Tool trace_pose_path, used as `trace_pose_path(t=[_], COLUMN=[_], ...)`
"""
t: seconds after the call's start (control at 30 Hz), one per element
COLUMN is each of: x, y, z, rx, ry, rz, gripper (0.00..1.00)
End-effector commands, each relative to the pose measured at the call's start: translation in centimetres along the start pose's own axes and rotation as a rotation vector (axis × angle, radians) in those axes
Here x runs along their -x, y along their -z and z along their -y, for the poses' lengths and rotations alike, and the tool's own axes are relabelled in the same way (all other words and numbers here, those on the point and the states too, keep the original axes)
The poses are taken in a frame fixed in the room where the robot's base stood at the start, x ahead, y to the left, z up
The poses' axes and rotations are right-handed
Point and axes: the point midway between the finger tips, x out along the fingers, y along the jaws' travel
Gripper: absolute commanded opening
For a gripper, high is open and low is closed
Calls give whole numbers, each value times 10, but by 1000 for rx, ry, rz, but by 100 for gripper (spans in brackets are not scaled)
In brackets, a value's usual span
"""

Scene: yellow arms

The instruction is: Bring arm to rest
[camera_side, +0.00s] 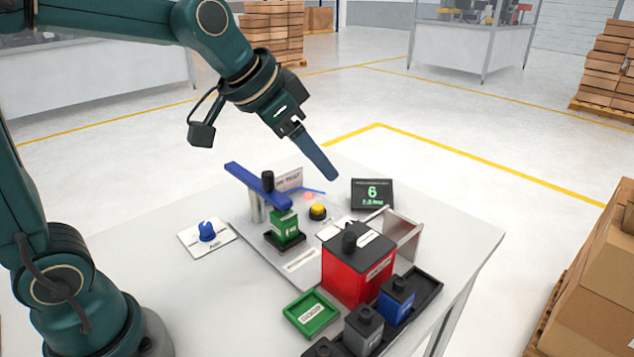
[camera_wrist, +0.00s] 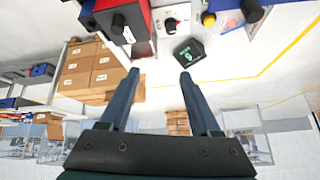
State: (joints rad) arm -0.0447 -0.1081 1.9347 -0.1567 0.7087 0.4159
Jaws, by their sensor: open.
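My arm is dark green and reaches in from the upper left in the side view. My gripper (camera_side: 334,178) hangs above the back of the white table, tilted down to the right, and touches nothing. In the wrist view its two long dark fingers (camera_wrist: 160,75) stand wide apart with nothing between them. The wrist view shows the table and its objects at the top, upside down.
Cardboard boxes (camera_side: 605,265) stand at right.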

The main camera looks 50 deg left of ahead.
Motion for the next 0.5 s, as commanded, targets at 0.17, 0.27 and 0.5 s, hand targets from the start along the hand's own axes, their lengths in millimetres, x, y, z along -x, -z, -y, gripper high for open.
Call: trace_pose_path(t=[0.17,0.27,0.5], x=[40,52,56], y=[-40,-68,-138], z=[-17,-24,-37], rx=[39,75,186], ry=[20,30,52], rz=[-20,-14,66], gripper=[64,64,64])
